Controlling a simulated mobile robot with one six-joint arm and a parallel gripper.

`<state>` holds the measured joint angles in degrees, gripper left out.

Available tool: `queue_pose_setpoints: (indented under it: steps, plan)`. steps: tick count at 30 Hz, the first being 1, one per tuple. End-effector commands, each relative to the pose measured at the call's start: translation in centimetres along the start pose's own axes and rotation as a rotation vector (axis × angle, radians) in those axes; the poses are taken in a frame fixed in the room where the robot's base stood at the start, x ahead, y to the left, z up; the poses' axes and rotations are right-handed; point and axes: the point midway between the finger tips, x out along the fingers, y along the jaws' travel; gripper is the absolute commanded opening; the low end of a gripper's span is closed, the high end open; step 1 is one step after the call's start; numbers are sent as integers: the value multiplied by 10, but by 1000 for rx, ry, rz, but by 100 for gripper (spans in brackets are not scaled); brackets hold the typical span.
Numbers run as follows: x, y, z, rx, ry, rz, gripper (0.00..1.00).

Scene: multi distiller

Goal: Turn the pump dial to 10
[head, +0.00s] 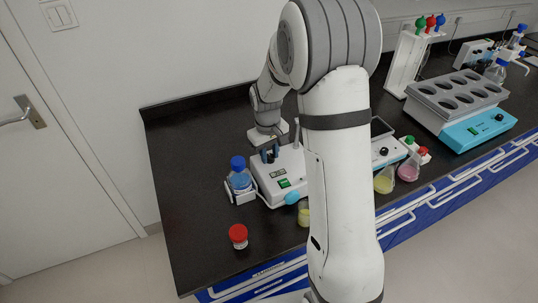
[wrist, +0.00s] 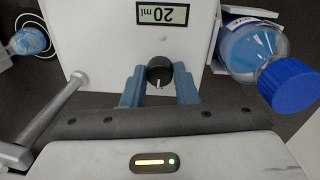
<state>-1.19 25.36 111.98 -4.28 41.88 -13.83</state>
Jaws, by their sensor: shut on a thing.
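The pump (head: 268,185) is a white box on the black bench, left of my arm in the head view; its white top (wrist: 100,45) fills the upper middle of the wrist view. Its display (wrist: 162,14) reads 20 ml, upside down in the wrist view. The black dial (wrist: 160,70) carries a white pointer mark facing the bottom of that picture. My gripper (wrist: 160,76) has its two blue fingers on either side of the dial and is shut on it. In the head view my gripper (head: 270,156) is over the pump's back part.
A blue-capped bottle (wrist: 252,48) stands beside the pump, close to my gripper's right in the wrist view. A metal rod (wrist: 58,106) rises on the other side. A red-capped jar (head: 238,236) is near the bench's front. Flasks (head: 384,180) stand right of my arm.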

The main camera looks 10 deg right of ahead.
Motion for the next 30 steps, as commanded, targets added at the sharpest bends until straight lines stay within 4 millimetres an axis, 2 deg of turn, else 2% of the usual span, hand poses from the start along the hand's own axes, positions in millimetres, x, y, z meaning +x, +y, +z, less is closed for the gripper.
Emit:
queue_pose_setpoints:
  steps: [8, 20, 21, 28, 30]
  plan:
    - [0, 0, 0, -67, 5, 0, 4]
    - [-1, 0, 0, -75, 5, 0, 4]
    - [-1, 0, 0, -75, 5, 0, 27]
    - [0, 0, 0, -74, 5, 0, 46]
    - [0, 0, 0, -74, 5, 0, 48]
